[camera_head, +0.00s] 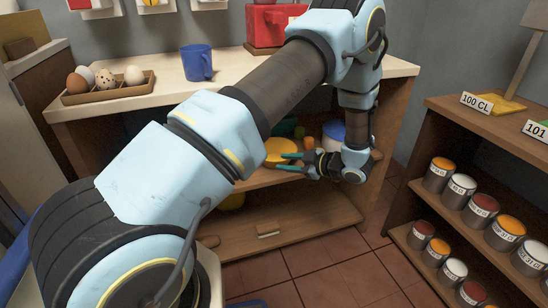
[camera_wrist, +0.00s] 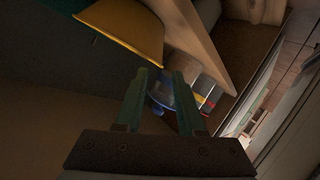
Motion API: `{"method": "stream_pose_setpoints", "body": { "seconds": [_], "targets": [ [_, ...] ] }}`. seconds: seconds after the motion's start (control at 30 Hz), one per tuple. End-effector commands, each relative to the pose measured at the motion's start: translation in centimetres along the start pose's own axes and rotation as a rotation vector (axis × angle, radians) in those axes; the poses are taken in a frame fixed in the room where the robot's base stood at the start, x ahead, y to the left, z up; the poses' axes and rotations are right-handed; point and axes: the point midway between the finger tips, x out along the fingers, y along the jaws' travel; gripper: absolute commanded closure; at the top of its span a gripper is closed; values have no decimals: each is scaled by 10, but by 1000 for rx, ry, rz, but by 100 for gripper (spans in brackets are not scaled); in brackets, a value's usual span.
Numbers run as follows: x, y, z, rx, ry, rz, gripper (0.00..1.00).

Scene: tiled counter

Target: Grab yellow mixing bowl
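A yellow bowl (camera_head: 279,150) sits on the shelf under the counter, partly hidden by my arm. In the wrist view, a yellow curved thing that looks like this bowl (camera_wrist: 132,25) shows at the top, beyond and left of the fingertips. My gripper (camera_head: 290,162) is at the shelf opening, with its teal fingers pointing left near the bowl's lower right. In the wrist view, the gripper (camera_wrist: 160,75) has a gap between its fingers and holds nothing. I cannot tell whether a finger touches the bowl.
A white container with a blue lid (camera_head: 332,133) and small orange and green items stand close by on the shelf. Another yellow thing (camera_head: 232,201) is lower down, mostly hidden. A blue mug (camera_head: 197,63) and an egg tray (camera_head: 107,91) are on the counter. Paint cans (camera_head: 439,175) fill the right shelves.

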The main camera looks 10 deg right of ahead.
Motion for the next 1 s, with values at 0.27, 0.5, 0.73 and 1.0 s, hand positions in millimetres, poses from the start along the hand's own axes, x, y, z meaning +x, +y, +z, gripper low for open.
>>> {"method": "stream_pose_setpoints", "body": {
  "seconds": [0.27, 0.5, 0.73, 1.0],
  "targets": [
    [24, -1, -2, 0, 1, 0, 62],
    [58, -1, -4, 1, 1, -1, 62],
    [62, 0, -4, 0, 0, 1, 62],
    [62, 0, -4, 0, 0, 1, 89]
  ]
}}
